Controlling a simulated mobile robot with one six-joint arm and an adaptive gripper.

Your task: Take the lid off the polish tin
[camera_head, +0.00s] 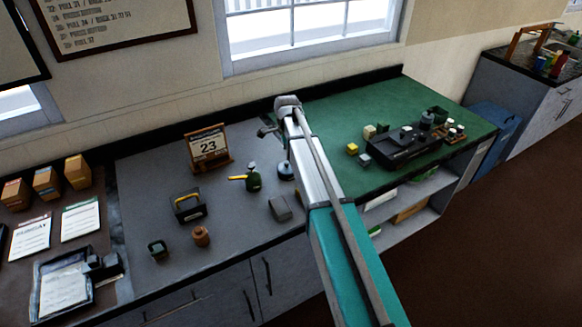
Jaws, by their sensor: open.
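I cannot tell for sure which thing is the polish tin. A small round dark tin-like thing (286,171) with a pale top stands on the grey worktop, just left of my arm and partly close behind it. My gripper (267,131) is at the far end of my arm, above the back of the counter. It is small and dark here, open, with nothing seen in it.
A green oil can with a yellow spout (252,180), a dark toolbox (188,206), a grey block (280,208) and a calendar (208,148) stand on the grey worktop (236,265). A black tray (402,155) is on the green mat (340,110) at right.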

